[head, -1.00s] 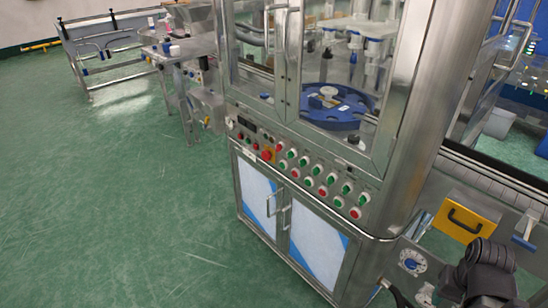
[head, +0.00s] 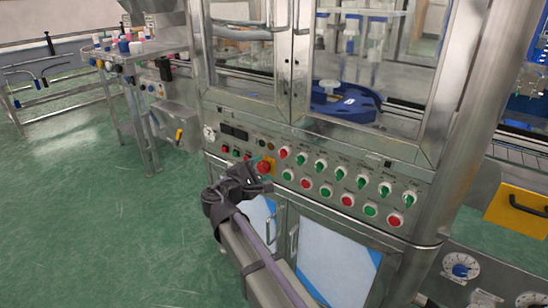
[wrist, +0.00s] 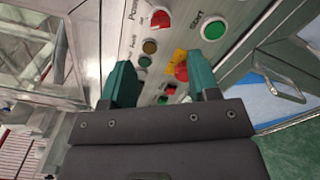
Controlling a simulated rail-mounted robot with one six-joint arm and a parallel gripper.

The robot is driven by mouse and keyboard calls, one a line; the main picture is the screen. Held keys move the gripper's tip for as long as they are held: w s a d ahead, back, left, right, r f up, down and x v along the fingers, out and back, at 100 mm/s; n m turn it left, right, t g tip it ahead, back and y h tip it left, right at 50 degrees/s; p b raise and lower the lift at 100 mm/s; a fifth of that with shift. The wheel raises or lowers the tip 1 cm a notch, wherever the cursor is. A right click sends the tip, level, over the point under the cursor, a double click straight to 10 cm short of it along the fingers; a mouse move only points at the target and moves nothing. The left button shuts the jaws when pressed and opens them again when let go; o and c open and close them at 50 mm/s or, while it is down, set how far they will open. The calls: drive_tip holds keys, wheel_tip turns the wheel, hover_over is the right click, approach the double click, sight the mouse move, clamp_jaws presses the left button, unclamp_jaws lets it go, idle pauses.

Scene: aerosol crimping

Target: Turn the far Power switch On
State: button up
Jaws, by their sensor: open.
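The control panel (head: 330,188) runs across the front of the machine. A red switch with a partly cut "Power" label (wrist: 160,18) shows at the top of the wrist view. It seems to be the red knob (head: 284,152) right of the emergency stop in the head view; its small label there is unreadable. A green button marked START (wrist: 212,29) is beside it. My gripper (head: 266,185) is at the panel's left end, below the emergency stop in the picture. In the wrist view, my gripper's jaws (wrist: 162,82) are apart and empty, short of the Power switch.
A red emergency stop on a yellow plate (head: 264,167) is close to my gripper. Several more red and green switches and buttons continue rightward. Cabinet doors with a handle (wrist: 278,84) are below the panel. Green floor (head: 90,210) is clear to the left.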

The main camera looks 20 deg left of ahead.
sight(280, 155)
drive_tip(key=x, duration=0.9)
drive_tip(key=shift+c, duration=0.4)
drive_tip(key=c, duration=0.8)
drive_tip(key=shift+c, duration=0.2)
drive_tip(key=shift+m, duration=0.3)
drive_tip(key=m, duration=1.1)
drive_tip(key=shift+m, duration=0.3)
